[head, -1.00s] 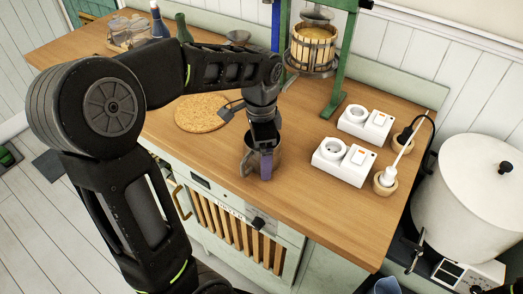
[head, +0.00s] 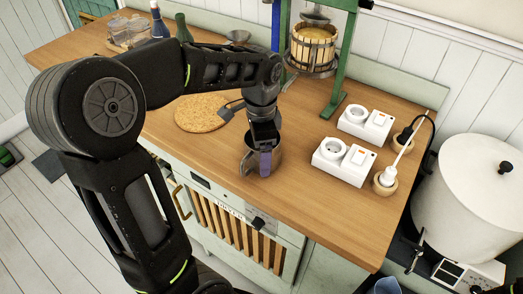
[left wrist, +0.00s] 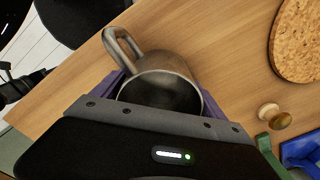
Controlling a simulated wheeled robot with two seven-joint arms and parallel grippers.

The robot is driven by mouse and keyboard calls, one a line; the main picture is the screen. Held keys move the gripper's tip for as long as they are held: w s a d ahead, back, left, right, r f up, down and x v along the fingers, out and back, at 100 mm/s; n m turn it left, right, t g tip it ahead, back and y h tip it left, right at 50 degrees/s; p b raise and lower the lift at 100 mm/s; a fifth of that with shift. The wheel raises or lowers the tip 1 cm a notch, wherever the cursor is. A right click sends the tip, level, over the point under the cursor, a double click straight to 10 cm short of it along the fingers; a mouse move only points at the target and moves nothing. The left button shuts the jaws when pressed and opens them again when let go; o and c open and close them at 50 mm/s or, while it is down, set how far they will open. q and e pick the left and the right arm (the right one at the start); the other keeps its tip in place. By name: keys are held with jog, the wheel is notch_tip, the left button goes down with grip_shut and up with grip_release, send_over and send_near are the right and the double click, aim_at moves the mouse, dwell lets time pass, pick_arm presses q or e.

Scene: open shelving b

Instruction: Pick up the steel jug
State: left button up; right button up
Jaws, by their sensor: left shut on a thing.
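The steel jug (head: 277,160) is a grey metal vessel at the front edge of the wooden counter in the head view. Its handle (head: 246,163) points left. My left gripper (head: 265,160) comes down over it, partly hiding it, and is shut on it. In the left wrist view the jug (left wrist: 165,68) sits upright between the purple fingers of my left gripper (left wrist: 160,98), with its dark open mouth facing the camera. I cannot tell whether its base touches the counter. My right gripper is not in view.
A round cork mat (head: 203,112) lies left of the jug. White socket blocks (head: 343,160) stand to its right. A green press stand (head: 338,90) with a wooden basket (head: 313,48) is behind. A large white pot (head: 470,195) is at the far right.

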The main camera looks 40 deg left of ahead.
aim_at(245, 135)
pick_arm(q)
jog(key=shift+r, duration=0.1)
notch_tip(245, 135, up, 10)
dwell(0.6)
dwell(0.4)
jog(key=shift+n, duration=0.5)
jog(key=a+p, duration=0.1)
jog(key=s+a+f+p, duration=0.1)
jog(key=p, duration=0.1)
jog(key=a+p, duration=0.1)
jog(key=p, duration=0.1)
jog(key=shift+s+a+f, duration=0.15)
jog(key=shift+a+f, duration=0.1)
jog(key=shift+a, duration=0.15)
jog(key=shift+w+a+f+p, duration=0.2)
jog(key=shift+w+f+p, duration=0.05)
jog(key=shift+f+p, duration=0.55)
jog(key=w+f, duration=0.1)
jog(key=w+f+m, duration=0.1)
jog(key=shift+w+d+f, duration=0.1)
jog(key=shift+w+d, duration=0.3)
jog(key=shift+w, duration=0.2)
